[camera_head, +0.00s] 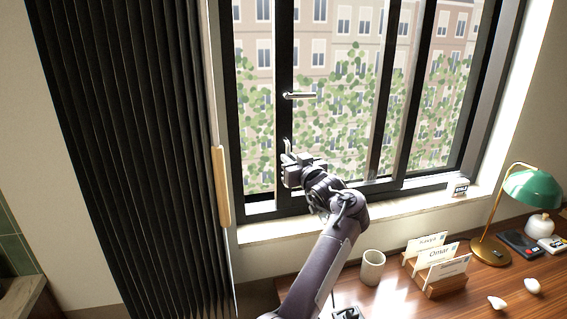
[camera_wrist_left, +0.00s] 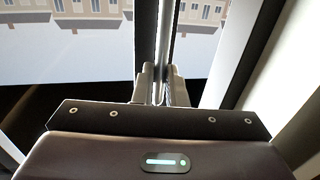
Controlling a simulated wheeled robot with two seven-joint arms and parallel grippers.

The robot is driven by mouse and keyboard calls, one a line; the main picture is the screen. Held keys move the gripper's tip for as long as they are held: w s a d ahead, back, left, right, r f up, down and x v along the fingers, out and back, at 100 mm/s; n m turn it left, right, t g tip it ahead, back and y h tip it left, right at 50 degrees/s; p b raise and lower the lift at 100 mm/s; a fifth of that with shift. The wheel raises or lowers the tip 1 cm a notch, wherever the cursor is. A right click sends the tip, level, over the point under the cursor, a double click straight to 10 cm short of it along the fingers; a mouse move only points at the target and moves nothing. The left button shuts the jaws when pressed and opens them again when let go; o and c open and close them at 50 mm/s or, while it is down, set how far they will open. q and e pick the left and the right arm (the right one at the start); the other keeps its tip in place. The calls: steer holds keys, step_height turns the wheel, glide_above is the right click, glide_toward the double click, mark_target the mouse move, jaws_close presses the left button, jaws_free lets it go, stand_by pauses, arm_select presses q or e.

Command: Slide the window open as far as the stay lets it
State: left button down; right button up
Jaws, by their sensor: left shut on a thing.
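The window has a dark frame, with an upright dark sash bar (camera_head: 285,60) left of its middle. A silver lever handle (camera_head: 300,95) sits on this bar and points right. Another dark upright (camera_head: 388,85) stands to the right. My left gripper (camera_head: 288,152) is at the lower part of the sash bar, below the handle. In the left wrist view its two fingers (camera_wrist_left: 162,88) are closed around a narrow upright part of the window (camera_wrist_left: 165,40). The exact grip point is partly hidden by the fingers. I cannot make out the stay.
A black pleated curtain (camera_head: 135,140) with a wooden pull (camera_head: 221,187) hangs left. The desk on the right holds a white cup (camera_head: 373,267), a card holder (camera_head: 446,283) and a green lamp (camera_head: 533,190). A small sign (camera_head: 458,188) stands on the sill.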

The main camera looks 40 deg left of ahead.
arm_select(q)
steer(key=c, duration=1.6)
jaws_free()
steer(key=shift+s, duration=0.1)
steer(key=shift+o, duration=0.6)
steer(key=shift+s+a, duration=0.1)
steer(key=b+v, duration=0.2)
steer(key=v, duration=0.5)
steer(key=shift+s+d, duration=0.15)
steer(key=shift+d, duration=0.2)
steer(key=shift+f, duration=0.15)
